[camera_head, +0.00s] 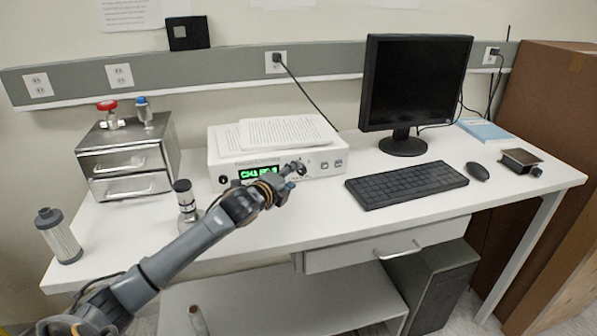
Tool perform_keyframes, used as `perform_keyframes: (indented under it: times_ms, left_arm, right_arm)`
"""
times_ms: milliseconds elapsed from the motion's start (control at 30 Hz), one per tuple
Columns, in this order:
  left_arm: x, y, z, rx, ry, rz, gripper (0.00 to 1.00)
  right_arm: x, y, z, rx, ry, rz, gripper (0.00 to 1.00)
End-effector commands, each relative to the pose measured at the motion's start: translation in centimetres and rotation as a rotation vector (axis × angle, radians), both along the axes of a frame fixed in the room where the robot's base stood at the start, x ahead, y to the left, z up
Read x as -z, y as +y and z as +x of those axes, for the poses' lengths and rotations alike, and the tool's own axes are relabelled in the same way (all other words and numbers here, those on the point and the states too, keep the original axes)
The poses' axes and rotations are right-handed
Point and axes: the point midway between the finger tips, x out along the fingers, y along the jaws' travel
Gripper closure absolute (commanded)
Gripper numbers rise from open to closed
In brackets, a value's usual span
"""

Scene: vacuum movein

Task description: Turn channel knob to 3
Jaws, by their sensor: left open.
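A white instrument box (228,160) stands on the bench, front panel facing me. Its green display (262,172) seems to begin with "CH3"; the rest is too small to read surely. A small dark round part (223,180) sits at the lower left of the panel, and two small square parts (331,164) sit at the right. My left gripper (297,169) is open in front of the panel, just right of the display. It covers part of the panel, so a knob there is hidden or cannot be told from the fingers. Contact cannot be told. My right gripper is out of view.
Papers (285,132) lie on the box. A metal drawer unit (128,160), a dark-capped cylinder (186,200) and a filter canister (59,236) stand left. A keyboard (406,184), monitor (416,85) and mouse (477,171) are right. The bench front is partly clear.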

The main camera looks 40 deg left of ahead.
Motion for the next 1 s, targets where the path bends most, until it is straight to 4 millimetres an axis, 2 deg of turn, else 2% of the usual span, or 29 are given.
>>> perform_keyframes:
  times_ms: [100, 233, 633, 667, 800, 900, 1000]
  left_arm:
    - [0.3, 0.2, 2.0, 0.000, -0.001, -0.002, 0.50]
    - [0.7, 0.3, 3.2, 0.001, -0.001, -0.001, 0.50]
    - [0.9, 0.3, 3.9, 0.001, -0.001, 0.001, 0.50]
    - [0.9, 0.3, 3.8, 0.001, -0.001, 0.001, 0.54]
    - [0.9, 0.3, 3.8, 0.001, 0.000, 0.001, 0.82]
    - [0.9, 0.4, 3.8, 0.001, 0.000, 0.001, 1.00]
    - [0.9, 0.4, 3.8, 0.001, 0.000, 0.002, 1.00]
  right_arm:
    - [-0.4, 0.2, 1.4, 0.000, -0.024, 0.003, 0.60]
    - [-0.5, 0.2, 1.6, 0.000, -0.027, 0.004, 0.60]
    - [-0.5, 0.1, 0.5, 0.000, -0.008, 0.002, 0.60]
    - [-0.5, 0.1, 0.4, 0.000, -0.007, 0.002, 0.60]
    - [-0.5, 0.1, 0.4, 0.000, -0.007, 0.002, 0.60]
    - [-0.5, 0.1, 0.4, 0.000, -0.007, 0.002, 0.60]
    - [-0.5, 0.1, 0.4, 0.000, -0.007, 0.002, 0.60]
